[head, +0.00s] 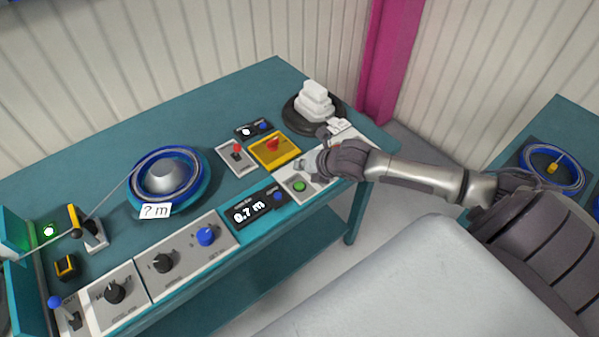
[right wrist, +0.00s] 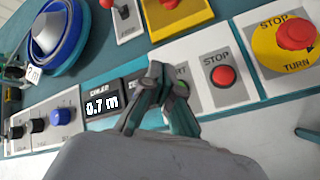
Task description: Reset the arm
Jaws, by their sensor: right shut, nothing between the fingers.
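My right arm reaches in from the right in the head view, over the front edge of the teal table (head: 100,152). My right gripper (head: 308,167) is shut and empty, just by the button panel with the green button (head: 299,186). In the right wrist view the right gripper (right wrist: 160,88) has its fingertips together between the display reading 0.7 m (right wrist: 102,105) and the red STOP button (right wrist: 223,76). It hides part of the panel there. I cannot tell whether it touches the panel. My left gripper is not in view.
A blue cable reel (head: 143,188) with a "? m" tag sits on the table. Knob panels (head: 186,258) line the front edge. A yellow switch box (head: 274,150) and a dark round base with white blocks (head: 315,101) stand behind my gripper. Another blue cable coil (head: 553,166) lies far right.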

